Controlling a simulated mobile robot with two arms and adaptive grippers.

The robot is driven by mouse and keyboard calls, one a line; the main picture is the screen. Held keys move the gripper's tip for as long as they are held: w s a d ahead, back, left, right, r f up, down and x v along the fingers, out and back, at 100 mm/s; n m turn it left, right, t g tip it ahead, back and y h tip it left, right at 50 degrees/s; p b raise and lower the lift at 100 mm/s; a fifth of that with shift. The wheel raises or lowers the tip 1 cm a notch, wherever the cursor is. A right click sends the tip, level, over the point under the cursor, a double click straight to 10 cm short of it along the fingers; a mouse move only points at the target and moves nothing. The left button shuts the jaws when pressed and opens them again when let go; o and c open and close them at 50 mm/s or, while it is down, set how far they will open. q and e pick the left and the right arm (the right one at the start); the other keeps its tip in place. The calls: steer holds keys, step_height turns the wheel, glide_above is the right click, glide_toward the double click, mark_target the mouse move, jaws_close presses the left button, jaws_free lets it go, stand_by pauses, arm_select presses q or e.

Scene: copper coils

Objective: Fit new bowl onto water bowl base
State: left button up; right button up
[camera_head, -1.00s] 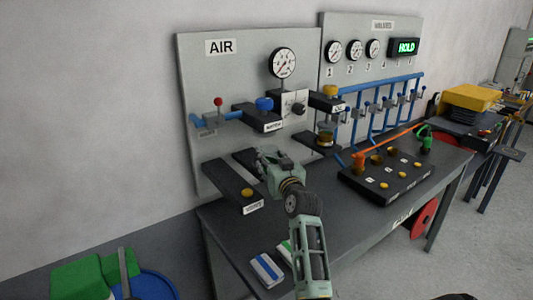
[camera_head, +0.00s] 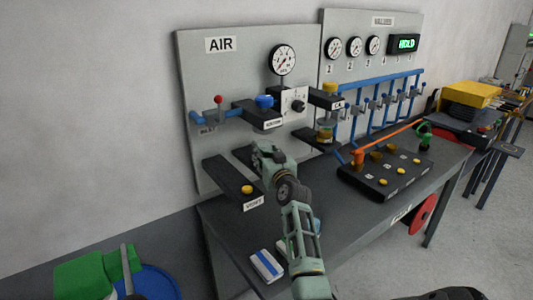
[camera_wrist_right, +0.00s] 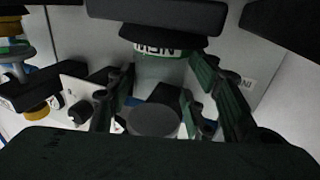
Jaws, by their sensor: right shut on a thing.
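The water bowl base (camera_head: 262,114) is a black block with a blue knob on the AIR panel. My right gripper (camera_head: 262,152) is below it, near the panel. In the right wrist view, the fingers (camera_wrist_right: 160,95) are closed around the clear new bowl (camera_wrist_right: 160,68). Its green band bears upside-down lettering that seems to read NEW, beside a black collar. A grey round disc (camera_wrist_right: 153,120) shows between the fingers; I cannot tell what part it is. In the head view the gripper hides the bowl, and I cannot tell whether it touches the base. My left gripper is not in view.
The VENT block (camera_head: 232,184) with a yellow button juts out left of my right gripper. The oil unit (camera_head: 327,112) is close on the right. Blue pipes (camera_head: 385,105) and a black button box (camera_head: 385,175) lie beyond. A blue-and-white packet (camera_head: 266,267) lies on the bench.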

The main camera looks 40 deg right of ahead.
steer(key=o, duration=0.8)
steer(key=shift+f, duration=0.2)
steer(key=shift+c, duration=0.2)
steer(key=o, duration=0.5)
steer(key=shift+c, duration=0.2)
steer(key=shift+r, duration=0.1)
steer(key=shift+r, duration=0.2)
steer(key=b+v, duration=0.1)
steer(key=v, duration=1.1)
